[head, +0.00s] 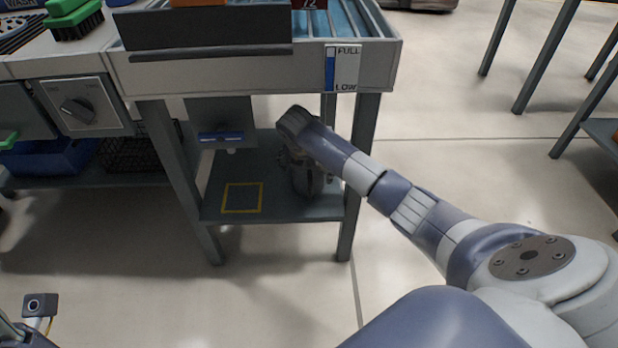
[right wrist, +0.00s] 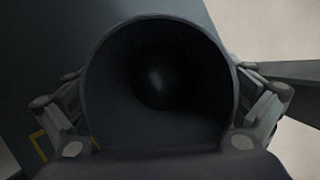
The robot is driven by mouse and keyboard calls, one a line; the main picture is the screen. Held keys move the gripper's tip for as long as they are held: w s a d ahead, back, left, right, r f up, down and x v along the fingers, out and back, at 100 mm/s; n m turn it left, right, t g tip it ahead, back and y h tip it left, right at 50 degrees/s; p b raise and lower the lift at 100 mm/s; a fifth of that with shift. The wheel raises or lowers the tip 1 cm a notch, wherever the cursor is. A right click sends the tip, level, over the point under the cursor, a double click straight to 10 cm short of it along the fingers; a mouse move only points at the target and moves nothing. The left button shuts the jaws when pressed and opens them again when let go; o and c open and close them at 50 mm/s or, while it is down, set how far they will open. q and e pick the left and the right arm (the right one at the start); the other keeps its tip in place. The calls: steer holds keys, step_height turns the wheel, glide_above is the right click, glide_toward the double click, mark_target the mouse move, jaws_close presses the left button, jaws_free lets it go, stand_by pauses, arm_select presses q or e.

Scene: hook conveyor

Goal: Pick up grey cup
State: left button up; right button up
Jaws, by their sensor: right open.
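The grey cup (right wrist: 160,45) fills the middle of the right wrist view, dark, with its round mouth facing the camera. My right gripper (right wrist: 160,110) has one finger at each side of it, open; I cannot tell whether the fingers touch its wall. In the head view my right gripper (head: 306,175) is a dark shape low under the worktable, over its lower shelf. I cannot make out the cup apart from the gripper there. My left gripper's fingers are not in view.
The lower shelf (head: 222,172) has a yellow square outline (head: 242,198) left of the gripper. Table legs (head: 357,190) stand close by my right arm. Above is the worktable with a FULL/LOW label (head: 342,68). A blue bin (head: 50,158) is at left.

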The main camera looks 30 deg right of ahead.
steer(key=c, duration=1.2)
steer(key=shift+c, duration=0.3)
steer(key=shift+r, duration=0.1)
